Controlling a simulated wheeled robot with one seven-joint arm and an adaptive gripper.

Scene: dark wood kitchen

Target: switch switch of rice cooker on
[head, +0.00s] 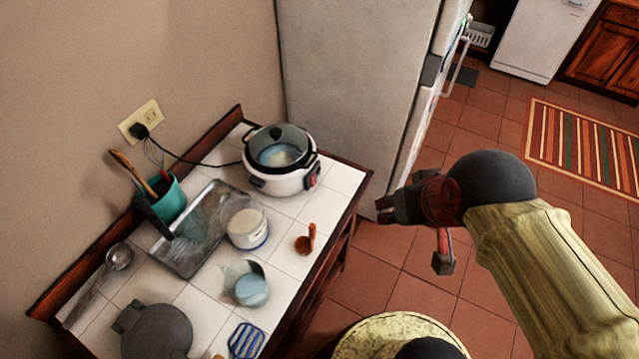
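The rice cooker (278,181) is white with a dark rim and a glass lid. It stands at the far right end of the tiled table, its cord running to a wall outlet. Its switch (313,174) is a small red and dark part on the right side of the body, facing my arm; its position is too small to read. My gripper (384,208) is to the right of the cooker, past the table edge, with clear space between it and the switch. It touches nothing that I can see. Its fingers are small and dark, and their opening is unclear.
The tiled table (334,181) also holds a metal tray (187,262), a teal utensil cup (170,199), a white container (248,229), a brown scoop (305,241) and a grey round appliance (156,333). A fridge (355,80) stands behind the table. Open tiled floor lies right of the table.

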